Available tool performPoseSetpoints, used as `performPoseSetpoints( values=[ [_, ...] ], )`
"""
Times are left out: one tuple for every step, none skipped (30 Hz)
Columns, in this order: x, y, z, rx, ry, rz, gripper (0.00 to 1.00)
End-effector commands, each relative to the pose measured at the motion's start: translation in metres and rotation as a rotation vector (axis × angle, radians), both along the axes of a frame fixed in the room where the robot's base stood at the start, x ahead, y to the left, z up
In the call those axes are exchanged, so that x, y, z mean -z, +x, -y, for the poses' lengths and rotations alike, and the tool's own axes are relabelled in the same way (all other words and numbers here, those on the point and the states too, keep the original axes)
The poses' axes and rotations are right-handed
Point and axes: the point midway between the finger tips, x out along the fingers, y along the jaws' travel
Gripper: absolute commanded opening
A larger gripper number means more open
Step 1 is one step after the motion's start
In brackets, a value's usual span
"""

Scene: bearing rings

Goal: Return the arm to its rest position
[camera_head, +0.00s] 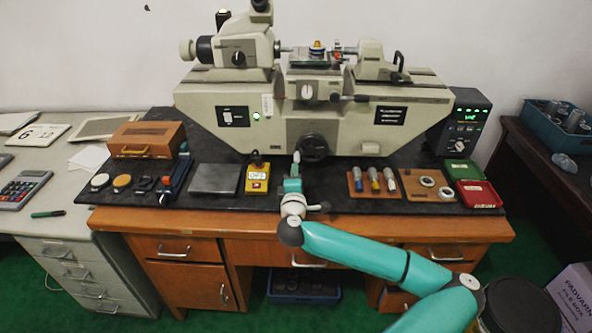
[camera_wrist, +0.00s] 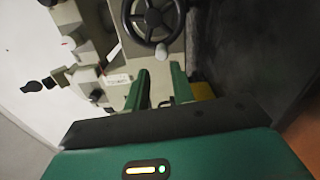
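My teal arm (camera_head: 355,250) reaches in from the lower right, over the front edge of the desk. My gripper (camera_head: 294,163) is above the dark mat in front of the machine's black handwheel (camera_head: 314,147). In the wrist view, the two green fingers of my gripper (camera_wrist: 160,78) stand apart, with the pale machine body visible between them. Nothing shows between the fingers. The handwheel (camera_wrist: 153,18) is beyond the fingertips. Two rings, one (camera_head: 427,181) and another (camera_head: 446,193), lie on a brown board at the right.
A large beige measuring machine (camera_head: 270,105) fills the back of the desk. A yellow switch box (camera_head: 257,178) is left of my gripper. A board with several cylinders (camera_head: 373,184) is to the right. Red (camera_head: 479,194) and green (camera_head: 462,169) trays sit at the right edge.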

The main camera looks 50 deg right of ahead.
Motion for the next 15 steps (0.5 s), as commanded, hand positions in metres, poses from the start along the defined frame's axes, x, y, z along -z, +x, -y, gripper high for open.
performPoseSetpoints(
  values=[
    [0.0, -0.003, -0.004, 0.0, 0.001, 0.001, 0.25],
    [0.0, -0.005, -0.005, 0.001, 0.001, 0.0, 0.25],
    [0.0, -0.008, -0.008, 0.001, 0.001, 0.0, 0.25],
    [0.0, -0.009, -0.01, 0.001, 0.001, 0.001, 0.25],
    [0.0, -0.01, -0.011, 0.0, 0.001, 0.001, 0.25],
    [0.0, -0.011, -0.013, 0.0, 0.001, 0.001, 0.25],
    [0.0, -0.012, -0.013, 0.0, 0.0, 0.0, 0.25],
    [0.0, -0.012, -0.014, 0.001, -0.001, 0.001, 0.25],
    [0.0, -0.013, -0.014, 0.001, -0.001, 0.001, 0.25],
    [0.0, -0.013, -0.014, 0.001, -0.001, 0.001, 0.25],
    [0.0, -0.012, -0.014, 0.001, -0.001, 0.001, 0.25],
    [0.0, -0.012, -0.014, 0.001, -0.001, 0.001, 0.25],
    [0.0, -0.012, -0.014, 0.001, 0.0, 0.0, 0.25],
    [0.0, -0.012, -0.014, 0.001, 0.0, 0.0, 0.25],
    [0.0, -0.012, -0.014, 0.001, 0.0, 0.0, 0.25]
  ],
)
